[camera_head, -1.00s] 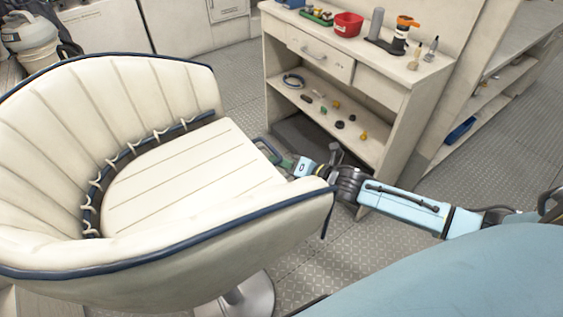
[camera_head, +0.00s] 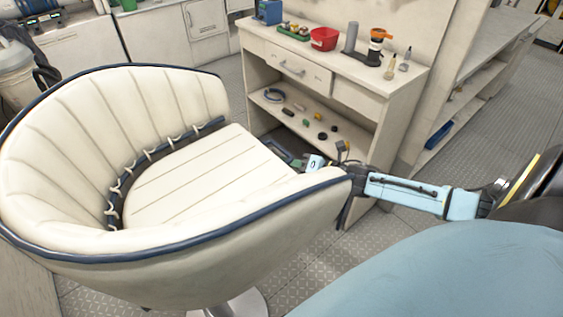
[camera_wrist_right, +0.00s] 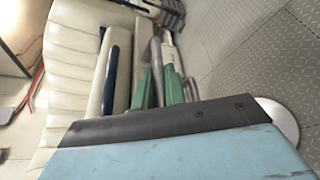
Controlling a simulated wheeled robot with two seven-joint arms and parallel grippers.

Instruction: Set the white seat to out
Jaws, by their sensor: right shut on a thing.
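The white seat (camera_head: 215,180), a padded tub chair with dark blue piping, fills the left of the head view on a round pedestal (camera_head: 240,305). It also shows at the left of the right wrist view (camera_wrist_right: 68,85). My right arm comes in from the right, past the seat's near right rim. My right gripper (camera_head: 297,161) is at the open side of the seat, beside the cushion edge and partly hidden by the rim. In the wrist view its green fingers (camera_wrist_right: 159,88) are closed around a slim grey part beside the seat. My left gripper is out of view.
A cream workbench (camera_head: 330,75) with a drawer and lower shelf stands just behind my right gripper. A red bin (camera_head: 323,39) and tools lie on top. Another shelf unit (camera_head: 470,100) stands to the right. Metal floor is clear around the pedestal.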

